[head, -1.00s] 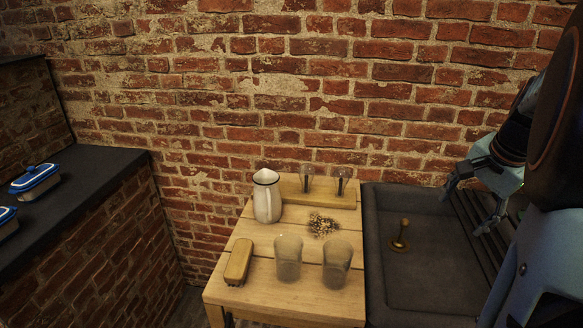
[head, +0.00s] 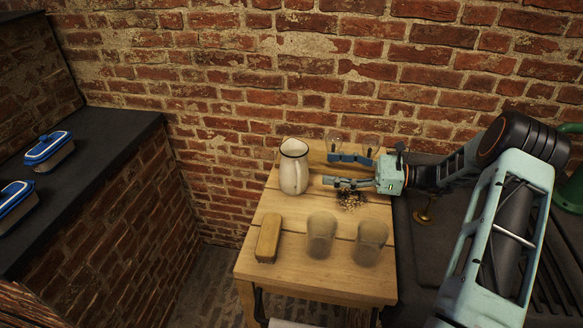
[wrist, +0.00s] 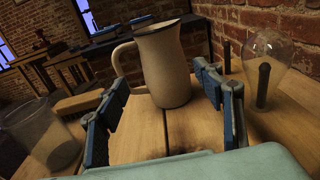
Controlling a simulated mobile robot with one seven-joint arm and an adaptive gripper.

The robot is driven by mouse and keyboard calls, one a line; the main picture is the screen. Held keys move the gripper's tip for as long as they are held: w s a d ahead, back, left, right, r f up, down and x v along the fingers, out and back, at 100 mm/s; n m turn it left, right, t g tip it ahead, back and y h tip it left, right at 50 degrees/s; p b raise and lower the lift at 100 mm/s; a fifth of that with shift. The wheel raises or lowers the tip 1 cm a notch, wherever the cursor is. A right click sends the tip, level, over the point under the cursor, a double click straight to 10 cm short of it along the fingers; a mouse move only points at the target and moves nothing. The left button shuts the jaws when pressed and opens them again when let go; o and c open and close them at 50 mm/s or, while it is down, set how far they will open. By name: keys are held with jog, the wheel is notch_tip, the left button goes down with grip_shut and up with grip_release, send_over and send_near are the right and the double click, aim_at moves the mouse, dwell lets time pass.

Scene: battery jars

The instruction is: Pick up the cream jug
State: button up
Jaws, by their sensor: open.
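The cream jug (head: 294,171) stands upright at the back left of the wooden table, with a dark rim and a handle. It also shows in the wrist view (wrist: 165,68), straight ahead between the fingers, with its handle toward the left. My gripper (head: 330,170) is open and empty, low over the table to the right of the jug. Its two blue fingertips also show in the wrist view (wrist: 163,88), spread wide, with the jug just beyond them. The fingers look apart from the jug.
Two glass jars (head: 321,236) (head: 370,243) and a brush-like block (head: 268,238) stand in front on the table (head: 290,282). Clear glass bulbs (wrist: 268,70) stand behind my gripper. A small pile of bits (head: 352,201) lies beneath it. A dark sink (head: 425,255) is at right.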

aim_at(295, 158)
jog(key=shift+w+a+r+y, duration=0.1)
jog(key=shift+w+r+y, duration=0.15)
jog(key=shift+y, duration=0.05)
jog(key=x, duration=0.3)
jog(key=p+x, duration=0.1)
jog(key=x, duration=0.6)
jog(key=shift+a+r, duration=0.3)
jog(key=shift+a, duration=0.05)
jog(key=c, duration=1.3)
